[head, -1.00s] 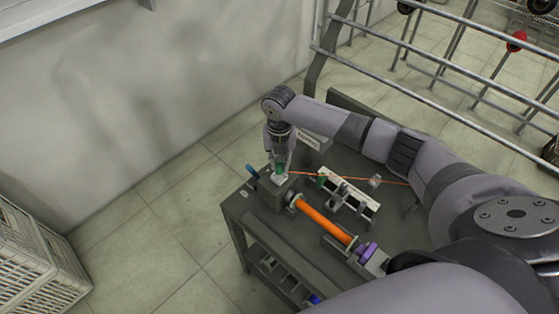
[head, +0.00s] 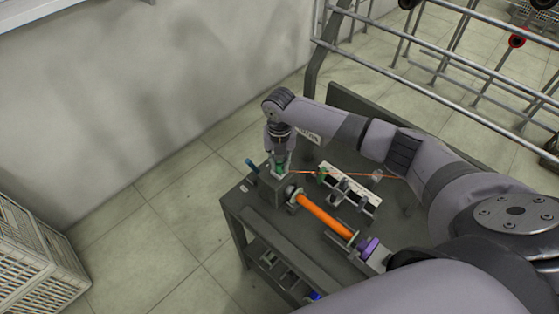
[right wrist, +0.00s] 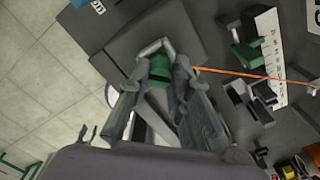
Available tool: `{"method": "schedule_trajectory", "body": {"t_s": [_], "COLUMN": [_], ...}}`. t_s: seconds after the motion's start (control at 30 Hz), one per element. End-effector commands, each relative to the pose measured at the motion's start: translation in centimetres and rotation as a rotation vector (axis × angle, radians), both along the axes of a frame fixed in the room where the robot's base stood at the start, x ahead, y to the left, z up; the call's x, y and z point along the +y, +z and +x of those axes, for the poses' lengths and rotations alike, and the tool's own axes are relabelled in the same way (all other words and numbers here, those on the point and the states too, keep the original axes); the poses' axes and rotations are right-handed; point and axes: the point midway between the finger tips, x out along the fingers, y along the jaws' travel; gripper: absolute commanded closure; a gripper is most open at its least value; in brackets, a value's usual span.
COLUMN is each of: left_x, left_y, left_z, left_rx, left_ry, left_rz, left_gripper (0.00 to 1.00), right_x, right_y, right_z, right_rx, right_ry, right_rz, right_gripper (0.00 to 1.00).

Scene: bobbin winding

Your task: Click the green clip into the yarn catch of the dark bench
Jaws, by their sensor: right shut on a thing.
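My right gripper (head: 279,163) points down over the left end of the dark bench (head: 268,224), shut on the green clip (head: 280,170). In the right wrist view the green clip (right wrist: 160,72) sits between the two fingertips (right wrist: 161,80). A pale grey bracket (right wrist: 153,47), which looks like the yarn catch, is right at the clip. I cannot tell whether the clip is seated in it, since the fingers cover the contact. An orange yarn (head: 342,175) runs from the clip to the right. My left gripper is not in view.
An orange bobbin (head: 326,215) lies on the bench between a grey housing (head: 272,194) and a purple ring (head: 369,246). A white scale (head: 350,189) with a green piece stands behind it. A metal rail frame (head: 450,68) is at the upper right. A crate (head: 35,255) stands at the left.

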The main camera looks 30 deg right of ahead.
Motion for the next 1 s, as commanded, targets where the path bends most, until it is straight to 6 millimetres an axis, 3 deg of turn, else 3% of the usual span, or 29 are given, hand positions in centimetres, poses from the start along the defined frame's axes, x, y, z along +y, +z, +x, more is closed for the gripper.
{"method": "schedule_trajectory", "body": {"t_s": [0.2,0.23,0.57,0.87,1.0], "left_x": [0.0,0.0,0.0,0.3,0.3], "left_y": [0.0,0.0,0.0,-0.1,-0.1], "left_z": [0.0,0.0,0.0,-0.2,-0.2], "left_rx": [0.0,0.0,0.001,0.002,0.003], "left_ry": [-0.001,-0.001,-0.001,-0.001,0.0], "left_rz": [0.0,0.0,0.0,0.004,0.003], "left_gripper": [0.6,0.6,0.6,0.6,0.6], "right_x": [0.0,0.0,0.0,0.0,0.0], "right_y": [-0.1,-0.1,0.0,0.0,1.1], "right_z": [0.0,0.0,0.0,0.0,0.1], "right_rx": [0.0,0.0,0.0,-0.001,-0.004], "right_ry": [0.0,0.0,0.0,0.0,0.0], "right_rz": [0.0,0.0,0.0,0.0,0.0], "right_gripper": [1.0,0.8,0.58,0.57,0.57]}}
